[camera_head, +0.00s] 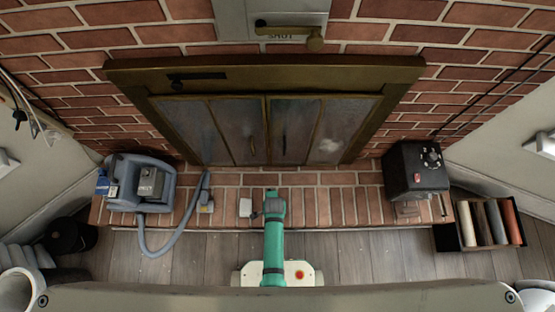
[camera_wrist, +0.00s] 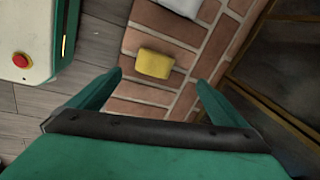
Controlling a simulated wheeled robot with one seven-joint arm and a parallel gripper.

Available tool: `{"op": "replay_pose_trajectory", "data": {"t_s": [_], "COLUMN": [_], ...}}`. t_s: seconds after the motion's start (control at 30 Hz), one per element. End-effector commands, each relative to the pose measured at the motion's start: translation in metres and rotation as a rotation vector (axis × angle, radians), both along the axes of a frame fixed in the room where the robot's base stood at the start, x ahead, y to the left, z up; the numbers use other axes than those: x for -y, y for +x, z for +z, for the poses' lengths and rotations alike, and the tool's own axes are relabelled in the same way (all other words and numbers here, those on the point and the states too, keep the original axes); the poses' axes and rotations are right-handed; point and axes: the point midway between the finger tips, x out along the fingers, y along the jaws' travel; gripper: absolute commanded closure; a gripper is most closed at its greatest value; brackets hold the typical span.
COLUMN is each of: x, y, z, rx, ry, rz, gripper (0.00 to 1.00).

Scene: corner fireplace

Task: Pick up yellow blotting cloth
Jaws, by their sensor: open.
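The yellow blotting cloth (camera_wrist: 154,63) is a small folded-looking yellow block lying on the brick hearth in the wrist view. My gripper (camera_wrist: 158,78) is open and empty, its two green fingers spread on either side below the cloth in the picture. The cloth appears ahead of the fingertips, between their lines, and not touched. In the head view my gripper (camera_head: 272,207) is over the hearth in front of the fireplace doors. I cannot make out the cloth there; my arm seems to hide it.
A white item (camera_head: 245,207) lies on the brick hearth (camera_head: 341,207) beside my gripper. A blue-grey vacuum machine (camera_head: 140,184) with hose stands left; a dark box device (camera_head: 415,168) stands right. Fireplace doors (camera_head: 265,128) are behind. A sample tray (camera_head: 446,238) sits far right.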

Motion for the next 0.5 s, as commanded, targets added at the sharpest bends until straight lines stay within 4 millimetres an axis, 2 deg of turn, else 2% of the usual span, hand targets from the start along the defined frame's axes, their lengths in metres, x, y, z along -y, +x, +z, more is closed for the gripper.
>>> {"op": "replay_pose_trajectory", "data": {"t_s": [0.03,0.17,0.37,0.5], "x": [0.002,0.007,0.01,0.01], "y": [0.011,0.021,0.026,0.025], "z": [-0.004,-0.011,-0.016,-0.032], "rx": [-0.038,-0.129,-0.189,-0.195], "ry": [0.006,0.013,0.011,0.012], "rz": [-0.043,-0.145,-0.213,-0.218], "gripper": [0.03,0.03,0.03,0.03]}}
